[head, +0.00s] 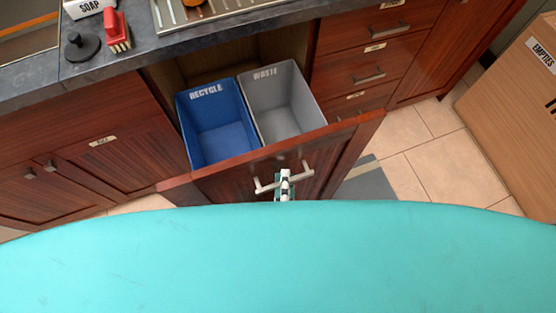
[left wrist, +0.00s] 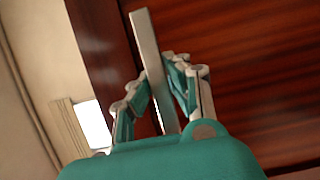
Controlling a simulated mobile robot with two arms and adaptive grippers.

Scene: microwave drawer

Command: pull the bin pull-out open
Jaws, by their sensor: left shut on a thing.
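The bin pull-out (head: 330,150) stands out from the counter, with its dark wood front well forward of the cabinets. A blue RECYCLE bin (head: 215,120) and a grey WASTE bin (head: 283,98) sit in it, and both look empty. My left gripper (head: 285,180) is shut on the bar handle (head: 264,187) of the pull-out front. In the left wrist view the handle (left wrist: 146,45) runs between the two fingers (left wrist: 160,90). My turquoise body hides the lower part of the head view. My right gripper is not in view.
Closed drawers (head: 368,75) lie to the right of the pull-out and closed cabinet doors (head: 75,165) to the left. A cardboard box marked EMPTIES (head: 515,110) stands at the far right. A grey mat (head: 368,182) lies beside the pull-out front.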

